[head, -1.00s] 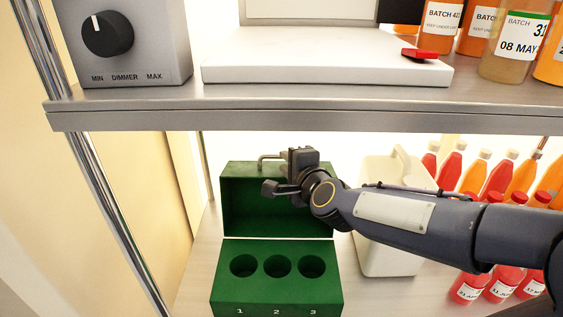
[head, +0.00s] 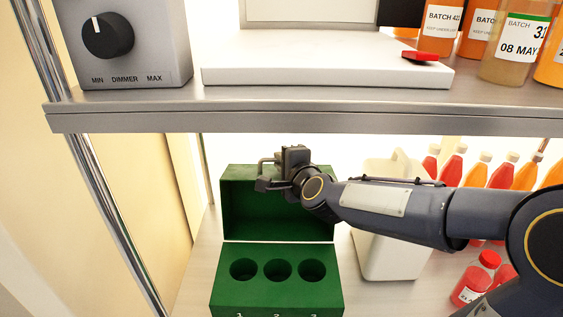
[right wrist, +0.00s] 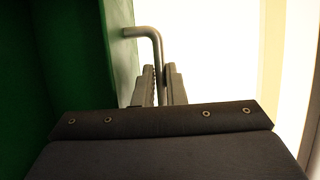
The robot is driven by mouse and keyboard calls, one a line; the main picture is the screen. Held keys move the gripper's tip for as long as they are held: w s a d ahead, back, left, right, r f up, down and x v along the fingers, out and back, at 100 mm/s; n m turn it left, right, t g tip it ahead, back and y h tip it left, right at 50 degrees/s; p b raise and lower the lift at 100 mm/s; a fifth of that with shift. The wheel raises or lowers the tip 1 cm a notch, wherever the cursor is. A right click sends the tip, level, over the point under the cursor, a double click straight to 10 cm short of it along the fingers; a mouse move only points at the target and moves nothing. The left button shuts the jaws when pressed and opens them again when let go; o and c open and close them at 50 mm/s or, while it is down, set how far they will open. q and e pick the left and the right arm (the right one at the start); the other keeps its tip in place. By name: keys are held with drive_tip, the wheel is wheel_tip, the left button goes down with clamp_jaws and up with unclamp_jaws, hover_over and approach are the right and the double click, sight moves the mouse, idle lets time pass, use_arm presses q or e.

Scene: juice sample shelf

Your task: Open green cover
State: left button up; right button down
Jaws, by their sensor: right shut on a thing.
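The green cover (head: 238,208) stands open and upright at the back of the green box (head: 278,292) on the lower shelf. The box top shows three round holes in a row. The cover's metal handle (head: 265,161) sticks up at its top edge and also shows as a bent rod in the right wrist view (right wrist: 155,45). My right gripper (head: 281,170) is at the cover's top edge, shut on the handle. In the right wrist view its fingers (right wrist: 160,82) close around the rod, with green cover at the left. My left gripper is not in view.
The upper shelf's front edge (head: 300,117) runs above the box and my right arm. A white jug (head: 385,250) stands right of the box, partly behind my arm. Several juice bottles (head: 470,283) stand further right. A metal post (head: 115,220) is at the left.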

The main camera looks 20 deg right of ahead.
drive_tip(key=s+b, duration=0.1)
drive_tip(key=s+a+t+b, duration=0.1)
drive_tip(key=b, duration=0.3)
drive_tip(key=shift+s+a+r+n+t, duration=0.15)
drive_tip(key=shift+s+r+n+t, duration=0.15)
drive_tip(key=shift+s+n+t, duration=0.1)
drive_tip(key=shift+s+a+r+b, duration=0.1)
drive_tip(key=shift+s+r+b, duration=0.1)
drive_tip(key=shift+b, duration=0.25)
drive_tip(key=shift+s+r, duration=0.1)
drive_tip(key=shift+r, duration=0.05)
